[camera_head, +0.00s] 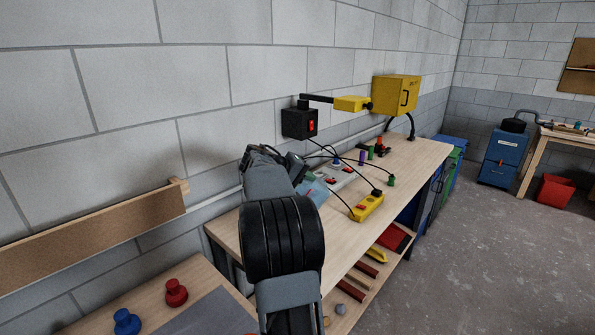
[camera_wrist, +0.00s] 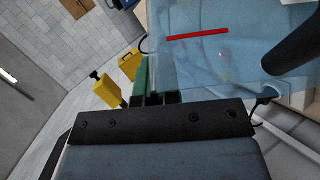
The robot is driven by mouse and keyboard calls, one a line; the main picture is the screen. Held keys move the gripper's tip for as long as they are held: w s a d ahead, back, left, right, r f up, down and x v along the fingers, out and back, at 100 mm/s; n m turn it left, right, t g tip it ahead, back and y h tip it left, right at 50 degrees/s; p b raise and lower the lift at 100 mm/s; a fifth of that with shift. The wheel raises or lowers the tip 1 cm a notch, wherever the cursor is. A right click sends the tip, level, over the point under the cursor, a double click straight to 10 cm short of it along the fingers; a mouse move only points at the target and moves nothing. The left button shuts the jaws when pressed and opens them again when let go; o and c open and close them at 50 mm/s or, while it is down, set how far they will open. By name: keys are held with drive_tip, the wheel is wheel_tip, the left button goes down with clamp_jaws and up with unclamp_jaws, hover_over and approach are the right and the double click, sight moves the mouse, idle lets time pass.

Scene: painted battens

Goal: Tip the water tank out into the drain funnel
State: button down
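The water tank appears to be the pale blue, see-through body with a red line (camera_wrist: 215,62) that fills the upper right of the wrist view. A small light blue part of it (camera_head: 316,191) shows beside my arm in the head view, over the workbench. My gripper (camera_wrist: 161,98) has its dark fingertips right at the tank's near edge, beside a green upright strip. Whether they are closed on anything is hidden. In the head view my own arm covers most of the gripper and tank. I cannot make out a drain funnel in either view.
The workbench (camera_head: 419,155) carries a yellow socket box (camera_head: 368,207), cables and small coloured pegs. A black switch box (camera_head: 300,122) and yellow cabinet (camera_head: 396,94) are at the wall. Red (camera_head: 176,293) and blue (camera_head: 126,321) knobs stand at lower left. Open floor lies right.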

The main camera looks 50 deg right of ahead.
sight(323, 185)
drive_tip(key=s+d+t+y+p, duration=0.1)
drive_tip(key=s+d+m+t+y+p, duration=0.1)
drive_tip(key=p, duration=0.1)
drive_tip(key=shift+s+f+y, duration=0.15)
drive_tip(key=shift+f+y, duration=0.15)
drive_tip(key=shift+f, duration=0.1)
drive_tip(key=f+t+y+p, duration=0.1)
drive_tip(key=p, duration=0.1)
drive_tip(key=s+d+f+t+y+p, duration=0.1)
drive_tip(key=shift+s+d+f+m+p, duration=0.15)
drive_tip(key=shift+s+f+m+p, duration=0.05)
drive_tip(key=shift+m+p, duration=0.2)
wheel_tip(323, 185, down, 2)
drive_tip(key=t+y+p, duration=0.2)
drive_tip(key=shift+s+d+m+p, duration=0.15)
drive_tip(key=shift+m+p, duration=0.15)
drive_tip(key=shift+p, duration=0.1)
drive_tip(key=shift+f+t+y, duration=0.65)
drive_tip(key=shift+t+y, duration=0.05)
drive_tip(key=shift+t, duration=0.1)
